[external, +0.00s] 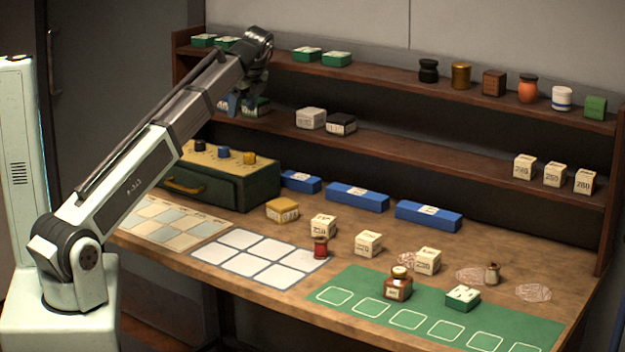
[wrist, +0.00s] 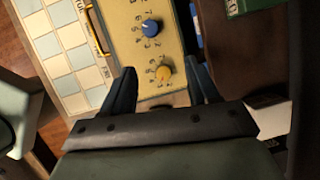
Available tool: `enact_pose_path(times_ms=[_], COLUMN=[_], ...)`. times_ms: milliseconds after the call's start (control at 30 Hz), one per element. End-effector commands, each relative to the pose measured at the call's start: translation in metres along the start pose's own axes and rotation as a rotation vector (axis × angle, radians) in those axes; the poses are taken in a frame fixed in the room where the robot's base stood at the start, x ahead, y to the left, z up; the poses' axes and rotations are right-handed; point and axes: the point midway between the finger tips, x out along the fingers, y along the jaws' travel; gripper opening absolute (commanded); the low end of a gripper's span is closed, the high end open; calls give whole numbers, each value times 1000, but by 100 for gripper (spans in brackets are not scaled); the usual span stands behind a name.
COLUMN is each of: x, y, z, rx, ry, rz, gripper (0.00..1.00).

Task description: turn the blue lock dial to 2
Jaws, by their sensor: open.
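The blue lock dial (external: 223,152) sits on top of a green box (external: 228,189) with a yellowish panel, between a dark dial (external: 200,145) and a yellow dial (external: 249,158). In the wrist view the blue dial (wrist: 151,28) is ringed by small numbers, and its exact setting is too small to read. The yellow dial (wrist: 163,73) lies nearer my gripper, between the lines of its fingers. My gripper (external: 240,103) is open and empty, above the box and apart from the dials. Its two fingers (wrist: 162,82) show in the wrist view.
Shelves (external: 400,145) with small boxes and jars stand behind the box. Blue boxes (external: 357,197) lie along the back of the table. A brass handle (external: 183,187) sticks out from the box front. A pale grid mat (external: 165,222) lies before it.

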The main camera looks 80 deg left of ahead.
Motion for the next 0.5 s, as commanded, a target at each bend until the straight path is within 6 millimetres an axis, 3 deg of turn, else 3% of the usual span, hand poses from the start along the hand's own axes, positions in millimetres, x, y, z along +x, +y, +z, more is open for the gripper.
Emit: enact_pose_path(times_ms=[100, 267, 500], x=[4, 14, 50], y=[8, 11, 13], z=[14, 16, 16], rx=[-36, -44, -43], ry=[-8, -11, -10], rz=[42, 55, 55], gripper=[60, 60, 60])
